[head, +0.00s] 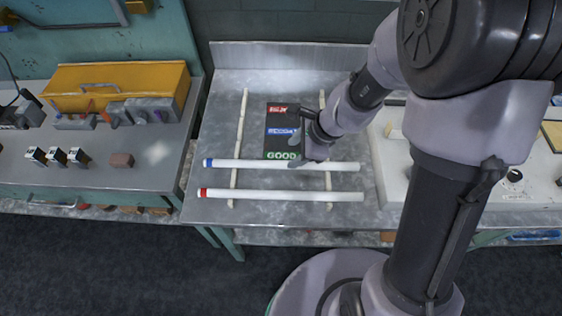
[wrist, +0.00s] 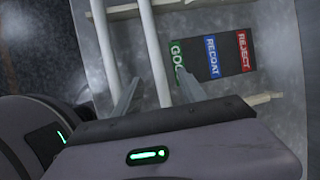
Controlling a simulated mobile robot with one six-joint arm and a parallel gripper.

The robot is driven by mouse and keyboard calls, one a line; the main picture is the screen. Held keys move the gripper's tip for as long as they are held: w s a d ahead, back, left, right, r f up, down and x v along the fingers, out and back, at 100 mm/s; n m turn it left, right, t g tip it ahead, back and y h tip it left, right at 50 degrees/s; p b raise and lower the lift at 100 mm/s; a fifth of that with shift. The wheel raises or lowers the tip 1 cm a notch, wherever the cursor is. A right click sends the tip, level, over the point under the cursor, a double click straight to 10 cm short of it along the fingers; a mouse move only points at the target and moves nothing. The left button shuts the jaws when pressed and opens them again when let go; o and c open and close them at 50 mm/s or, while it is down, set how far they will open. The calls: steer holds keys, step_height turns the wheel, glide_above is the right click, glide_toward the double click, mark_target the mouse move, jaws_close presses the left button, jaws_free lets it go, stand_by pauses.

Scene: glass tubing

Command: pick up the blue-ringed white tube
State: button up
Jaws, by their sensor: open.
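The blue-ringed white tube (head: 265,164) lies crosswise on two pale rails on the grey bench, its blue ring at the left end. In the wrist view the tube (wrist: 155,55) runs between my fingers; its ring is out of that view. My gripper (head: 308,160) is open at the right half of the tube, and its fingers (wrist: 160,76) lie on either side of it in the wrist view. I cannot tell whether they touch it or how far above it they are.
A red-ringed white tube (head: 270,194) lies parallel on the near side, also in the wrist view (wrist: 106,45). The rails (head: 240,130) extend back beside a dark sign board (head: 282,119) reading REJECT, RECOAT and GOOD. A yellow toolbox (head: 120,85) stands on the left bench.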

mark_target(280, 163)
steer(key=x, duration=0.3)
steer(key=shift+b, duration=0.4)
steer(key=b+x, duration=0.2)
steer(key=x, duration=0.2)
steer(key=shift+s+a+f+b, duration=0.25)
steer(key=shift+f+b, duration=0.05)
steer(key=shift+b, duration=0.1)
steer(key=shift+w+a+f, duration=0.15)
steer(key=shift+a+f, duration=0.05)
steer(key=shift+f, duration=0.1)
steer(key=shift+r, duration=0.1)
steer(key=shift+c, duration=0.9)
jaws_close()
